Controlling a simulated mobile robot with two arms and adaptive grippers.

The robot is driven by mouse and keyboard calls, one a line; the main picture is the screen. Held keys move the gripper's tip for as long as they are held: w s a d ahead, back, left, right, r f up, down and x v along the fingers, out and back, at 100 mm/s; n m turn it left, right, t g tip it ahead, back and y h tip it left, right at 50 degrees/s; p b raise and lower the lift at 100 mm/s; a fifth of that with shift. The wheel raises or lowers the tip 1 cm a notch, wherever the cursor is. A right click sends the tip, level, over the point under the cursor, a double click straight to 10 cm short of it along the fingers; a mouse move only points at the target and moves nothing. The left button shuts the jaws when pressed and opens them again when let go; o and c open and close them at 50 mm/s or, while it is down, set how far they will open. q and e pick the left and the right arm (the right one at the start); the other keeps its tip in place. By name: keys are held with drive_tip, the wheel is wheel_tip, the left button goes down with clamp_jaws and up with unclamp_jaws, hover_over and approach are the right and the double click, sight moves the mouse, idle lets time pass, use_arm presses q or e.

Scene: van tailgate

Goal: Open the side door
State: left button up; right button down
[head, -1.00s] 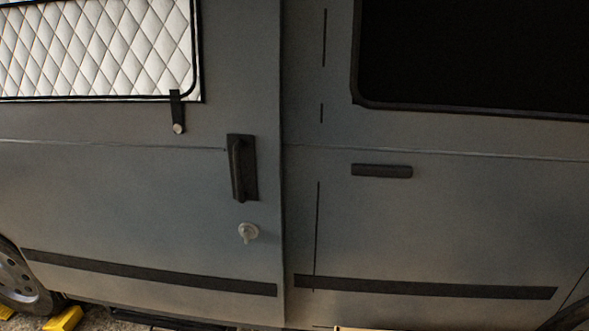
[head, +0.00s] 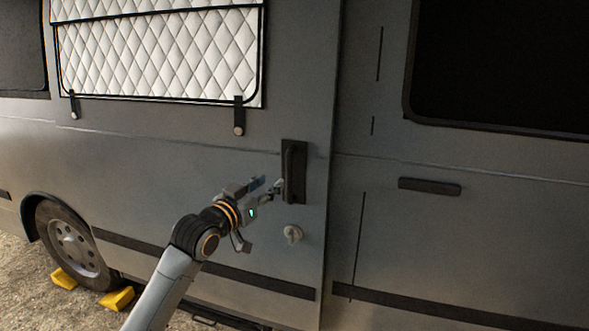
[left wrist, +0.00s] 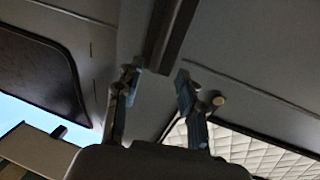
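The grey side door (head: 225,175) of the van fills the middle of the head view and looks closed. Its black vertical handle (head: 293,172) sits near the door's right edge. My left gripper (head: 269,185) is just left of the handle with its fingers pointing at it. In the left wrist view the gripper (left wrist: 157,82) is open, and the dark handle bar (left wrist: 170,35) lies ahead, in line with the gap between the fingers. I cannot tell whether any finger touches it. My right gripper is in neither view.
A pale round lock knob (head: 293,234) sits below the handle. A quilted white window cover (head: 160,55) hangs above it, with straps. To the right is another panel with a flat horizontal handle (head: 429,187). A wheel (head: 75,245) with yellow chocks (head: 117,299) stands at lower left.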

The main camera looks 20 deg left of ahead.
sight(287, 171)
use_arm(q)
drive_tip(key=p+x, duration=0.1)
drive_tip(key=x, duration=0.9)
drive_tip(key=shift+w+d, duration=0.15)
clamp_jaws()
drive_tip(key=shift+f, duration=0.1)
